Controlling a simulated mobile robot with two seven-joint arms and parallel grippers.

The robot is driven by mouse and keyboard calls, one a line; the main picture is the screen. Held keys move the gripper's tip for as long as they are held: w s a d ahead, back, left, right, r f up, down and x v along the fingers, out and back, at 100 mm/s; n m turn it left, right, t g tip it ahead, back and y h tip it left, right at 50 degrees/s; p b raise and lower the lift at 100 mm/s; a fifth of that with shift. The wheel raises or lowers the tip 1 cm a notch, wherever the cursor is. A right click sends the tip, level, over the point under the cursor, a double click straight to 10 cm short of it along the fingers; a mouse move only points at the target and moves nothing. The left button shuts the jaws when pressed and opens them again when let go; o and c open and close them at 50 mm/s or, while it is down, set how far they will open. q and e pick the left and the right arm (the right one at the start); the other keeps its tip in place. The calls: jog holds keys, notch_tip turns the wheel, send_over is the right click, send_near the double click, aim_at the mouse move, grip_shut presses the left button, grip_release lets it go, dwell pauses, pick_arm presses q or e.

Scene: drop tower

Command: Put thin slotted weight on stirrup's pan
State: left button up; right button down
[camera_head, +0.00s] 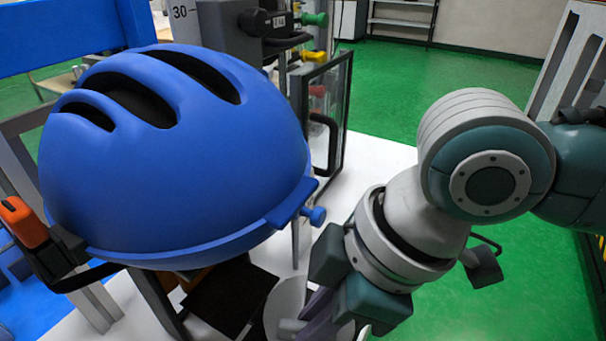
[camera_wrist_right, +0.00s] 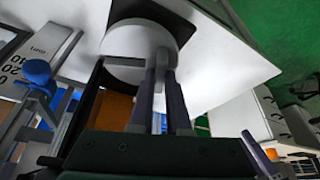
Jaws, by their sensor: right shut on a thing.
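My right gripper (camera_head: 318,312) reaches down at the bottom of the head view. Its fingers also show in the right wrist view (camera_wrist_right: 161,75), close together with a narrow strip of light grey between them. They are shut on what appears to be the thin slotted weight. A pale grey round disc lies at the fingertips, in the right wrist view (camera_wrist_right: 120,72) and partly in the head view (camera_head: 279,303). I cannot tell whether this disc is the weight, the stirrup's pan, or both together. My left gripper is not in view.
A large blue helmet (camera_head: 170,165) fills the left of the head view and hides much behind it. A blue knob (camera_head: 316,215) sticks out by its rim. A framed clear panel (camera_head: 328,120) stands behind. White surface (camera_head: 375,160) lies bare beyond my right arm.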

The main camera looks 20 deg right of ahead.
jog(key=shift+w+a, duration=0.3)
jog(key=shift+a, duration=0.1)
jog(key=shift+f+b, duration=0.55)
jog(key=shift+f, duration=1.1)
jog(key=shift+f, duration=0.15)
jog(key=c, duration=0.9)
grip_release()
jog(key=shift+s+d, duration=0.1)
jog(key=s+r+m+t+p, duration=0.2)
jog(key=s+r+m+p, duration=0.25)
jog(key=r, duration=0.65)
jog(key=s+d+f+m+h, duration=0.1)
jog(key=s+d+m, duration=0.1)
jog(key=d, duration=0.1)
jog(key=s+d+f+m+h, duration=0.1)
jog(key=s+d, duration=0.1)
jog(key=d, duration=0.1)
jog(key=s+d+m+h, duration=0.1)
jog(key=s+d+m, duration=0.1)
jog(key=s+d, duration=0.1)
jog(key=shift+d+f+m+g+h+b, duration=0.3)
jog(key=shift+f+m+g+h+b, duration=0.05)
jog(key=shift+f+g+h+b, duration=0.05)
